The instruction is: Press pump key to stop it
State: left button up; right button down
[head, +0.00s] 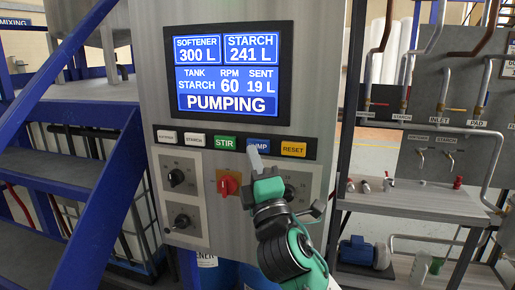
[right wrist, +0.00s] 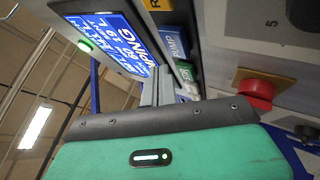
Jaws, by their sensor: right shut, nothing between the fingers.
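The blue PUMP key (head: 258,145) sits in the key row under the screen, between the green STIR key (head: 226,143) and the yellow RESET key (head: 293,149). The screen (head: 229,75) reads PUMPING, starch 241 L, 60 RPM, 19 L sent. My right gripper (head: 255,158) is shut and empty, its tips pointing up just below the PUMP key; I cannot tell whether they touch it. The right wrist view shows the PUMP key (right wrist: 175,42) beyond the fingertips (right wrist: 158,88). My left gripper is not in view.
Blue stairs (head: 75,165) stand at left. A bench (head: 425,197) with pipes and valves stands at right.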

jog(key=shift+w+d, duration=0.15)
jog(key=shift+w, duration=0.35)
dwell(1.8)
jog(key=shift+w+d, duration=0.15)
jog(key=shift+w, duration=0.25)
jog(key=shift+w+d, duration=0.15)
jog(key=shift+w, duration=0.35)
dwell(0.6)
jog(key=shift+s, duration=0.15)
jog(key=shift+s+a, duration=0.25)
jog(key=shift+s, duration=0.5)
jog(key=shift+s, duration=0.1)
jog(key=shift+s+a+p, duration=0.2)
jog(key=shift+s+a, duration=0.05)
jog(key=shift+s, duration=0.5)
jog(key=shift+s+a+p, duration=0.2)
jog(key=shift+s+a, duration=0.1)
jog(key=shift+s, duration=0.5)
jog(key=shift+s+a+p, duration=0.2)
jog(key=shift+s+a, duration=0.05)
jog(key=shift+s, duration=0.5)
